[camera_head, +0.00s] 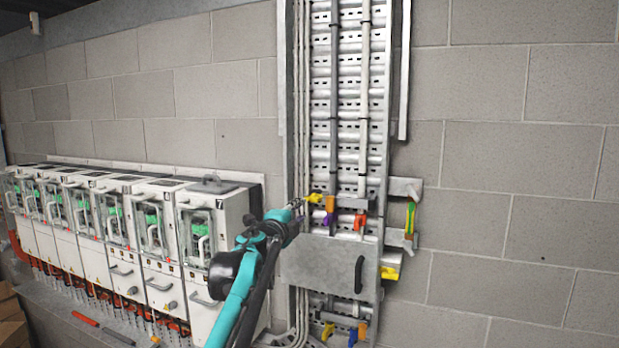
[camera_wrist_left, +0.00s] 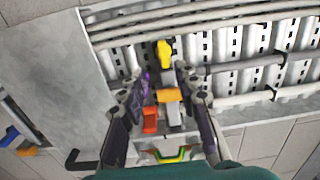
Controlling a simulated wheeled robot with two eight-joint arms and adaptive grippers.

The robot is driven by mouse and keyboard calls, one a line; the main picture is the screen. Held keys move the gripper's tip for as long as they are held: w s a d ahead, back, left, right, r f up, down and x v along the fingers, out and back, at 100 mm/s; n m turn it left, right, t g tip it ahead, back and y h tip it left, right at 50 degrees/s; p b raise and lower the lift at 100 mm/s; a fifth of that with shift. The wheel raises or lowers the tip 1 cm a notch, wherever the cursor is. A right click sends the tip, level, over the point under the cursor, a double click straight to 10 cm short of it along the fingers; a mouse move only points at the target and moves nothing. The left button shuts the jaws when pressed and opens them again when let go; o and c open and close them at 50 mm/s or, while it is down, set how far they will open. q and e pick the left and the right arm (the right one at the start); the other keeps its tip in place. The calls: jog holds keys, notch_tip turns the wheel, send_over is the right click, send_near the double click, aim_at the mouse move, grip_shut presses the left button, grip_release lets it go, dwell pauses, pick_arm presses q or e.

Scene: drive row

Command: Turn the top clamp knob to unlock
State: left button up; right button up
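A group of coloured clamp knobs sits on the metal cable ladder above a grey plate: yellow (camera_head: 314,198), orange (camera_head: 335,202), purple (camera_head: 328,219) and red-orange (camera_head: 360,221). I cannot tell which one is the top clamp knob. My left gripper (camera_head: 297,208) is just left of the yellow one. In the left wrist view my left gripper (camera_wrist_left: 162,95) is open, with its two fingers spread apart. Orange (camera_wrist_left: 168,95) and red-orange (camera_wrist_left: 150,120) pieces show between the fingers, purple (camera_wrist_left: 145,84) by the left finger, and yellow (camera_wrist_left: 164,52) beyond. Contact cannot be told. My right gripper is not in view.
The grey plate (camera_head: 318,268) has a black handle (camera_head: 359,274). More coloured knobs (camera_head: 352,335) sit below it. A row of white cabinets (camera_head: 168,260) lines the wall at left. A green-and-orange piece (camera_head: 410,217) hangs at right. The block wall (camera_head: 510,180) there is bare.

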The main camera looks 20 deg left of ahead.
aim_at(310, 201)
pick_arm(q)
jog(key=shift+m+h, duration=0.3)
jog(key=shift+m, duration=0.1)
jog(key=w, duration=0.2)
jog(key=w+p, duration=0.1)
jog(key=w, duration=0.2)
jog(key=w+p, duration=0.1)
jog(key=w, duration=0.2)
jog(key=shift+w+a+r, duration=0.25)
jog(key=shift+a+r, duration=0.1)
jog(key=shift+a, duration=0.05)
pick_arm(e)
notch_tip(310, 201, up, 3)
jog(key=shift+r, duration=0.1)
pick_arm(q)
grip_shut()
